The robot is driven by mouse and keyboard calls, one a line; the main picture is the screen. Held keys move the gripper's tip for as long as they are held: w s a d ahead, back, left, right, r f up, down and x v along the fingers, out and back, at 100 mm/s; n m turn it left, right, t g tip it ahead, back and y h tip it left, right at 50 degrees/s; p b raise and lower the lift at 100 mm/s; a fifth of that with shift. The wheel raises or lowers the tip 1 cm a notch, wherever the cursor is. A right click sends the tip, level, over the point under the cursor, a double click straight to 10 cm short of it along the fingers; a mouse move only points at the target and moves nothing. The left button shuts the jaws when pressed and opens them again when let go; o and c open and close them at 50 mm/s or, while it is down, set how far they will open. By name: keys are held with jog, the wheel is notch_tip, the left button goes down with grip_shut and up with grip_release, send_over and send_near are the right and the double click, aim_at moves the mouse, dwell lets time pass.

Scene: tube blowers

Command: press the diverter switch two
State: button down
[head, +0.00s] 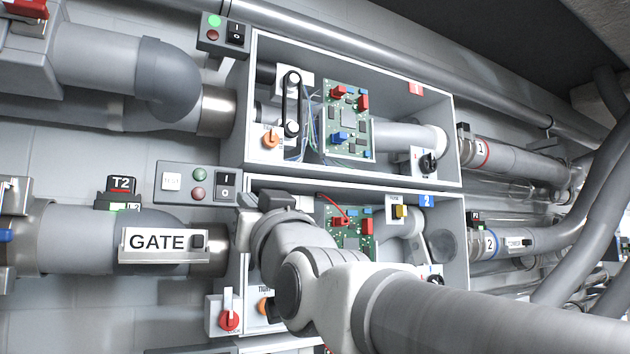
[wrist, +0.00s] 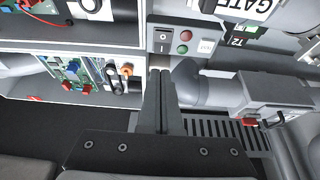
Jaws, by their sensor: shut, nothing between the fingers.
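No part carries a readable "diverter switch two" label. The two-side panel (head: 185,182) has a white TEST button, a green lamp, a red lamp and a black I/O rocker switch (head: 225,186). The rocker also shows in the wrist view (wrist: 163,42), inverted, just beyond my fingertips. My gripper (wrist: 161,73) is shut and empty, its fingers pointing at the panel's edge near the rocker; I cannot tell whether they touch. In the head view, my gripper is mostly hidden by my arm. The blue-marked box two (head: 456,215) is partly covered by my arm.
Box one (head: 352,45) is above, with its own lamp-and-rocker panel (head: 222,36), green lamp lit. The GATE plate (head: 165,244) is left below, with a T2 block (head: 122,186). A red knob (head: 229,320) sits low left. Pipes (head: 520,160) run along the right.

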aim_at(229, 179)
jog(key=p+x, duration=0.5)
jog(key=x, duration=0.6)
jog(key=shift+w+a+r, duration=0.15)
jog(key=shift+w+a, duration=0.1)
jog(key=shift+w, duration=0.05)
